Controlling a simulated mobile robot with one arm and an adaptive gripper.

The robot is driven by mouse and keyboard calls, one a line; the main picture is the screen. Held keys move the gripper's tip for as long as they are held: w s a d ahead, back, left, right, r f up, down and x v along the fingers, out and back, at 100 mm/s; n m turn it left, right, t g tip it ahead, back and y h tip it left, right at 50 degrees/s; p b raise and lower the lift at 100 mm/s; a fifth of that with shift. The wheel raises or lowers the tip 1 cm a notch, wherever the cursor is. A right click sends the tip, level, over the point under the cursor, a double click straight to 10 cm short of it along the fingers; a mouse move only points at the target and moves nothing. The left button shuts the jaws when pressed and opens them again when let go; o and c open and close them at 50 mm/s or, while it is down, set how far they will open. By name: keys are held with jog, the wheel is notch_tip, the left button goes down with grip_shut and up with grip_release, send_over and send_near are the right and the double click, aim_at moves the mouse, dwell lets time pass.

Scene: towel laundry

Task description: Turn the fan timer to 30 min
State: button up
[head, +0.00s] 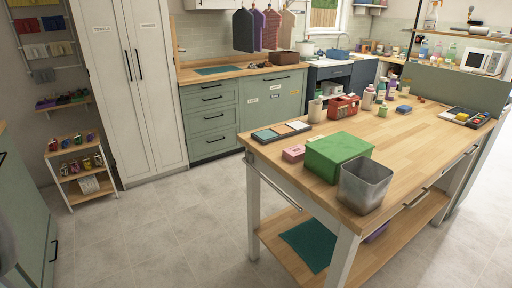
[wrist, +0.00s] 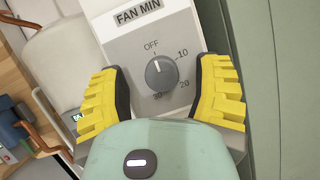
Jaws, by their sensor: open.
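The fan timer (wrist: 190,30) shows in the wrist view as a pale plate labelled "FAN MIN". Its round dark grey knob (wrist: 161,75) sits in the middle, with marks for OFF above, 10 and 20 on the right, and a partly covered mark below that looks like 30. The knob's white line points up, toward OFF. My gripper (wrist: 160,68) is open, with one yellow ribbed finger on each side of the knob, and nothing is between them but the view of the knob. I cannot tell how far the fingers are from the plate. The timer is not seen in the head view.
In the head view, a wooden island table (head: 430,130) holds a green box (head: 338,156), a grey bin (head: 365,184) and several bottles. A tall white cabinet (head: 125,85) and a small shelf (head: 82,168) stand left. The grey floor (head: 185,230) between is clear.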

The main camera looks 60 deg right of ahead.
jog(key=shift+w+a+r, duration=0.1)
jog(key=shift+w+a, duration=0.1)
jog(key=shift+w, duration=0.05)
jog(key=shift+o, duration=0.2)
jog(key=shift+s, duration=0.1)
grip_shut()
